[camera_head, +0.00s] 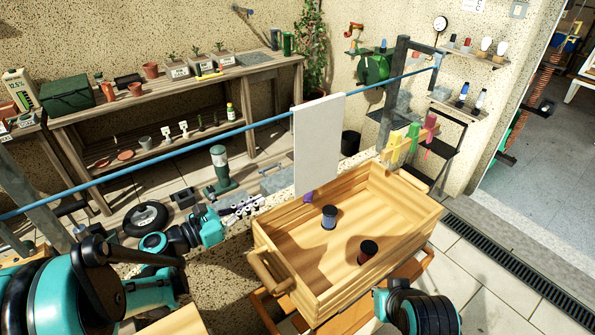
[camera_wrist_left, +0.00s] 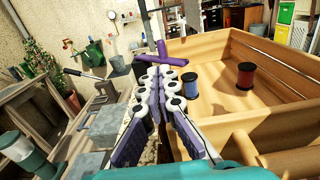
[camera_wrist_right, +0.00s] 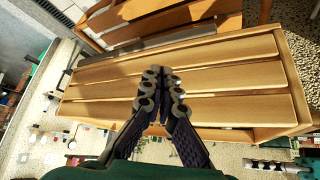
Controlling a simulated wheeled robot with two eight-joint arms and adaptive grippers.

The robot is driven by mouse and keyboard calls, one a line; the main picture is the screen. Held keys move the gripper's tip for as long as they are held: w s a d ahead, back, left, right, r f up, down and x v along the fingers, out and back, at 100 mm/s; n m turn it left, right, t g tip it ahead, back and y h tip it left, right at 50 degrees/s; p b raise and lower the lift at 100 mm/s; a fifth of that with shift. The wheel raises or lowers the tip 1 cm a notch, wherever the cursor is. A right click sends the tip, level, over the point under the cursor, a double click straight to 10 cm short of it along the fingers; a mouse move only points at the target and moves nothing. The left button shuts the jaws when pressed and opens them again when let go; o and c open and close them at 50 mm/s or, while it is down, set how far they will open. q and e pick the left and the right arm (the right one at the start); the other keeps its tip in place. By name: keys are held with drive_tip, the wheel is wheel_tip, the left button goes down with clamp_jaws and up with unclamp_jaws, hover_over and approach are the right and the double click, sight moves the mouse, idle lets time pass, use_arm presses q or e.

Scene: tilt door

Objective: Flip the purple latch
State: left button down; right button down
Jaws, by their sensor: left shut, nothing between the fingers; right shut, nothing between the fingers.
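A small purple latch (camera_head: 308,197) shows at the lower edge of an upright white panel (camera_head: 318,140), beside the wooden crate's back wall. The latch also shows as a purple cross shape in the left wrist view (camera_wrist_left: 174,60), just beyond the fingertips. My left gripper (camera_head: 258,199) is shut and empty, left of the latch, its fingers pointing toward it. The left wrist view shows these fingers closed together (camera_wrist_left: 157,76); whether they touch the latch I cannot tell. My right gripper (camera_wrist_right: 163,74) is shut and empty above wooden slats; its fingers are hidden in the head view.
The wooden crate (camera_head: 345,295) holds a blue spool (camera_head: 329,217) and a dark red spool (camera_head: 368,251). A long blue bar (camera_head: 200,148) crosses behind the left gripper. A workbench (camera_head: 175,85) stands at the back.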

use_arm(q)
drive_tip(key=shift+w+d, duration=0.25)
drive_tip(key=shift+w, duration=0.15)
drive_tip(key=shift+w+d, duration=0.1)
drive_tip(key=shift+d, duration=0.25)
drive_tip(key=b+x, duration=0.2)
drive_tip(key=x, duration=1)
drive_tip(key=shift+d+b, duration=0.15)
drive_tip(key=shift+b, duration=0.25)
drive_tip(key=shift+r, duration=0.1)
drive_tip(key=d, duration=0.3)
drive_tip(key=s+d, duration=0.1)
drive_tip(key=d, duration=0.1)
